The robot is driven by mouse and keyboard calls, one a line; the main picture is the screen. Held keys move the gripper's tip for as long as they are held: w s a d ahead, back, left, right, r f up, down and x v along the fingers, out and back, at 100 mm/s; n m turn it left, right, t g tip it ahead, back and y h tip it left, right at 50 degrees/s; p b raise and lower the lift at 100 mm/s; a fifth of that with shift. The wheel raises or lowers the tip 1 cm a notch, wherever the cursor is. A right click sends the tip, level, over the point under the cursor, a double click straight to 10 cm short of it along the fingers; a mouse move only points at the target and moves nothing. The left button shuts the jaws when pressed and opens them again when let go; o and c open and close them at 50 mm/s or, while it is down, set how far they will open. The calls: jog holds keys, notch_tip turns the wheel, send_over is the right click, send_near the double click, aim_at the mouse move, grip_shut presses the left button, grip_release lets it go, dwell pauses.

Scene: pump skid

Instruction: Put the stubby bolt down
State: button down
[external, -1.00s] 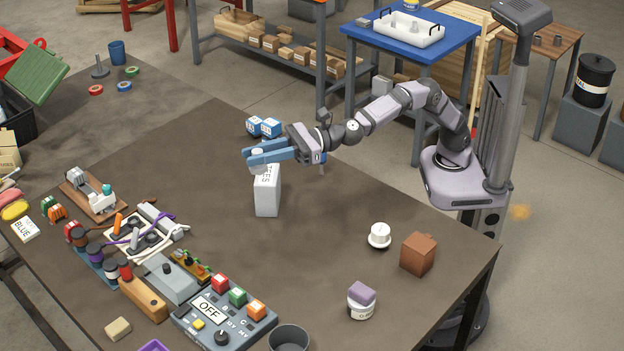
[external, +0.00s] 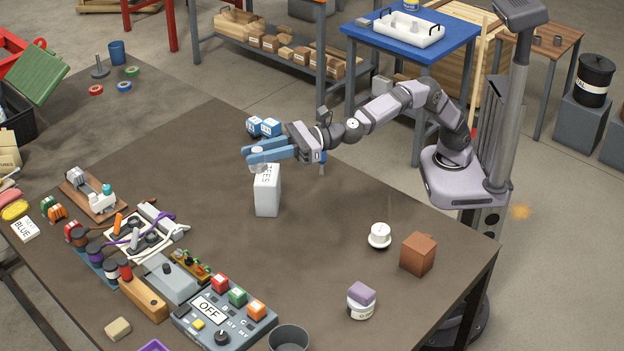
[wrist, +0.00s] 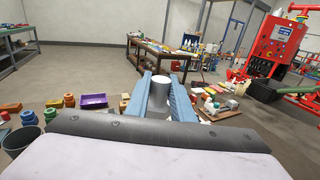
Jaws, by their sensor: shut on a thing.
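My gripper (external: 254,154), with its blue fingers, is shut on a short pale grey cylinder, which I take to be the stubby bolt (external: 258,167). In the wrist view the bolt (wrist: 161,84) stands between the two fingers, its round end facing the camera. In the external view the fingers and bolt overlap the top of a white labelled box (external: 267,195). I cannot tell whether the bolt touches the box or hangs above or behind it. The fingers hide part of the bolt.
Two blue boxes (external: 264,127) lie behind the gripper. A control box marked OFF (external: 224,318) and cable parts fill the front left. A white knob-like part (external: 380,235) and a brown block (external: 418,254) stand right. The bench's middle is bare.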

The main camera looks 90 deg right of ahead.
notch_tip(320, 180, down, 24)
jog(key=b, duration=0.7)
jog(key=shift+r, duration=0.1)
jog(key=shift+f, duration=0.3)
jog(key=shift+f+b, duration=0.5)
jog(key=shift+f, duration=1.1)
jog(key=shift+f+b, duration=0.2)
jog(key=shift+b, duration=0.2)
jog(key=c, duration=1.5)
grip_release()
jog(key=shift+c, duration=0.2)
jog(key=shift+r+p, duration=0.2)
jog(key=shift+p, duration=0.9)
